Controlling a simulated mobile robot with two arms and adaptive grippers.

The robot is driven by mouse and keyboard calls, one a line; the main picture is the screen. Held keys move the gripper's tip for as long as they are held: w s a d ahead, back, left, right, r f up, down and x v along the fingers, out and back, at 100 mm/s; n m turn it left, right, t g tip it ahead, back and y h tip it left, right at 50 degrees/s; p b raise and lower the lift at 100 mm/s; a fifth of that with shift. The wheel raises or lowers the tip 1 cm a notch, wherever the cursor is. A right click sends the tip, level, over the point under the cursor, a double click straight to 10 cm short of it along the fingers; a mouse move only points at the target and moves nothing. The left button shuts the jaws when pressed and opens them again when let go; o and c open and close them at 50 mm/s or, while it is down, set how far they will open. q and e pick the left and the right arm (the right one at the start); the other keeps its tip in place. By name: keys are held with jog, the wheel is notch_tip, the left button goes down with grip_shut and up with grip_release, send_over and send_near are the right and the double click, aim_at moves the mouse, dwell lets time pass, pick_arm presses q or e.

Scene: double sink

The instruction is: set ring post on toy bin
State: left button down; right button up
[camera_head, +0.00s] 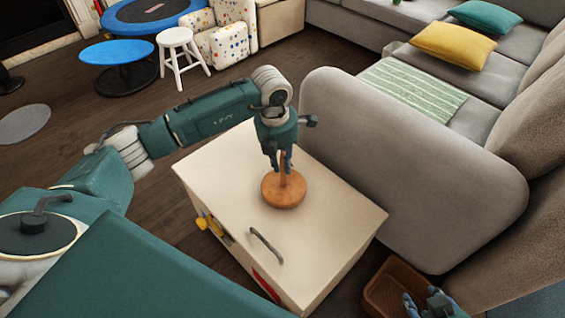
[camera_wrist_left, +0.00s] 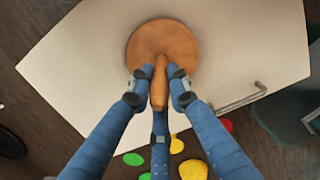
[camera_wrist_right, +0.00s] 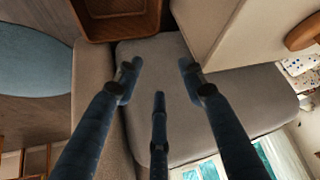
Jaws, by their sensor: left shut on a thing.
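The wooden ring post (camera_head: 284,189) is upright, its round base over the cream top of the toy bin (camera_head: 225,178). The base looks to be resting on the lid or very close to it; I cannot tell for sure. My left gripper (camera_head: 281,168) points down and is shut on the upper post. In the left wrist view, the fingers (camera_wrist_left: 157,82) close around the post, with the round base (camera_wrist_left: 165,42) beyond them. My right gripper (camera_head: 425,304) is at the lower right, low beside the bin, with its fingers (camera_wrist_right: 158,80) apart and empty.
A brown basket (camera_head: 385,284) stands on the floor near my right gripper. A grey sofa (camera_head: 400,165) stands close along the bin's right side. A metal handle (camera_head: 265,245) lies on the bin's near top. A white stool (camera_head: 178,40) and blue table (camera_head: 117,52) stand far left.

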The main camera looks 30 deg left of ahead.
pick_arm(q)
jog(key=c, duration=1.6)
grip_release()
jog(key=shift+r, duration=0.1)
